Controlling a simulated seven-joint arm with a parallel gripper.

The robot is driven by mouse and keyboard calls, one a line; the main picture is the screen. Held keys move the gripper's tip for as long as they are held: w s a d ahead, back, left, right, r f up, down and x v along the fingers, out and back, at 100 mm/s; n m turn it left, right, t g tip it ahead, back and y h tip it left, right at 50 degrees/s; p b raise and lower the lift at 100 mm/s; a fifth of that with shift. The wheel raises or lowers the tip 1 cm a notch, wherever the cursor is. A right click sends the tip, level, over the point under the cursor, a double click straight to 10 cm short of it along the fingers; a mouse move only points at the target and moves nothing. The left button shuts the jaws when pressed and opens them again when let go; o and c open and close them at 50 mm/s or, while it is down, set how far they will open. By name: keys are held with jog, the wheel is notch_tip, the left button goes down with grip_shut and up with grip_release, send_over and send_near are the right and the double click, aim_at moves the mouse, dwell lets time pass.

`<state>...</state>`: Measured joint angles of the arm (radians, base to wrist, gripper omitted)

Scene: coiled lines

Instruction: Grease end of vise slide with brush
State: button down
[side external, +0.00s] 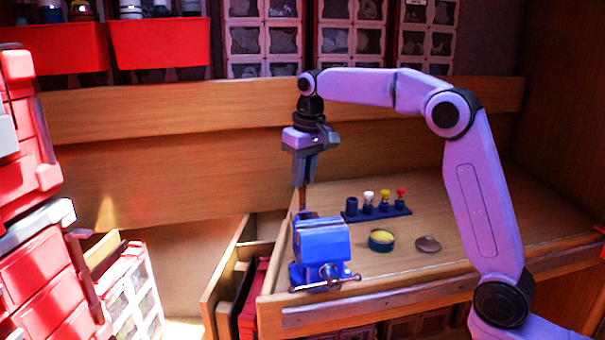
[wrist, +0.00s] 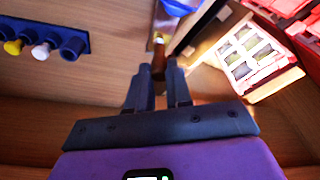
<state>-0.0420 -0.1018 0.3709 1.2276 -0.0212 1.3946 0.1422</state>
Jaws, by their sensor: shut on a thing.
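The blue vise (side external: 320,245) stands at the left front corner of the wooden bench, with its screw and handle bar facing front. A blue corner of the vise (wrist: 178,7) shows at the top of the wrist view. My gripper (side external: 304,180) points down behind the vise, shut on a thin brown brush (side external: 302,198). The brush also shows between the fingers (wrist: 158,70) in the wrist view. Its lower end is hidden behind the vise in the side view, so contact with the slide cannot be told. An open tin of yellow grease (side external: 382,239) sits right of the vise.
A round lid (side external: 428,243) lies right of the tin. A blue rack (side external: 375,211) behind holds brushes with white, yellow and red tops; its left socket looks empty. An open drawer (side external: 232,275) juts out left of the bench. The bench's right side is clear.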

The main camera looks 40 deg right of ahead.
jog(key=shift+s, duration=0.3)
jog(key=shift+r, duration=3.5)
jog(key=s+d+f, duration=0.2)
jog(key=s+d, duration=0.1)
jog(key=s, duration=0.3)
jog(key=s+d+f, duration=0.3)
jog(key=s, duration=0.4)
jog(key=shift+s+d+f, duration=0.15)
jog(key=shift+f, duration=0.1)
